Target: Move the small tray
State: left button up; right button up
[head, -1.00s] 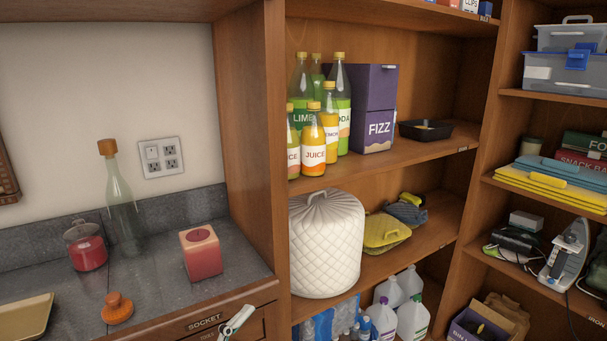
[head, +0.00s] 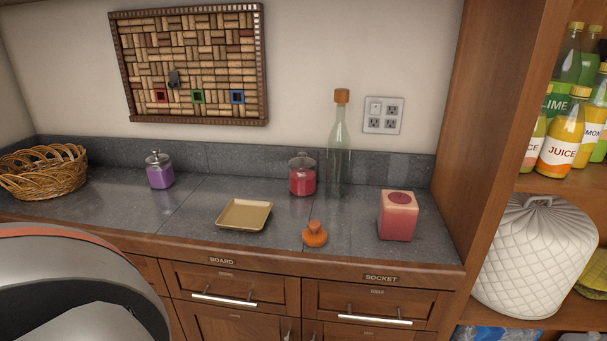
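A small tan square tray (head: 244,215) with a raised rim lies flat on the grey stone counter (head: 190,207), near its front edge. It looks empty. An orange knobbed object (head: 315,234) stands to its right, apart from it. Neither of my grippers shows in the head view, so nothing is seen touching the tray.
A purple jar (head: 159,170), a red jar (head: 302,175), a tall glass bottle (head: 339,145) and a pink block (head: 398,215) stand on the counter. A wicker basket (head: 42,172) is at far left. Shelves with juice bottles (head: 561,142) rise at right. Counter left of the tray is clear.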

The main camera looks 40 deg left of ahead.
aim_at(249, 215)
jog(key=j+u, duration=0.2)
jog(key=u, duration=1.35)
jog(key=i+j+z, duration=0.1)
jog(key=j, duration=0.85)
jog(key=i+z, duration=0.05)
